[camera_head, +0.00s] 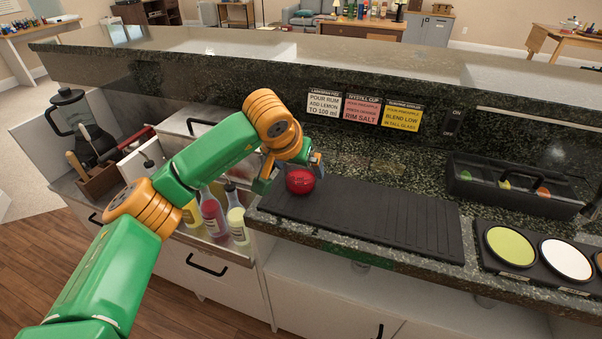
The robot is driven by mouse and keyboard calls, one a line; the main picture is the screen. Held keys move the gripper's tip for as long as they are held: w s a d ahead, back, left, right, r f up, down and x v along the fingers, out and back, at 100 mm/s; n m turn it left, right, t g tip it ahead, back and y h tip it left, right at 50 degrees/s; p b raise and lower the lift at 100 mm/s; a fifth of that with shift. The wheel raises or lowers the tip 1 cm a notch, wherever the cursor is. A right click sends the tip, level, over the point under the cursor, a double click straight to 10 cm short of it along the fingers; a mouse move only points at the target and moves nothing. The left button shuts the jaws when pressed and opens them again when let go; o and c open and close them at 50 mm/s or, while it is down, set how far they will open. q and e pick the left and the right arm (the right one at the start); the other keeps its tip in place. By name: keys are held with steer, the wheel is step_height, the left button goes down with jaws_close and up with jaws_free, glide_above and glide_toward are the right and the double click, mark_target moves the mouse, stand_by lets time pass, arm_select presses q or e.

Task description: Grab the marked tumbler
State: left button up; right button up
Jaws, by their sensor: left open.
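A round red object (301,181) sits at the left end of the black ribbed mat (385,218) on the counter. It may be the tumbler; I cannot make out a mark that settles it. My left gripper (290,173) is open, with its fingers around or just above the red object. I cannot tell whether they touch it. The wrist hides part of the space behind it. My right gripper does not show.
Bottles (212,212) stand in a well left of the mat, near a blender (75,120). A black caddy (515,185) and a tray of coloured discs (510,246) lie to the right. Recipe signs (362,110) line the raised ledge behind. The mat's middle and right are clear.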

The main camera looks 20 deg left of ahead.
arm_select(q)
steer(key=x, duration=0.2)
steer(key=shift+w+f, duration=0.2)
steer(key=shift+f, duration=0.05)
steer(key=shift+s, duration=0.1)
steer(key=shift+c, duration=0.9)
steer(key=c, duration=1.2)
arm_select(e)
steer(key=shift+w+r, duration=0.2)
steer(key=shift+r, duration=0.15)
arm_select(q)
steer(key=shift+r, duration=0.1)
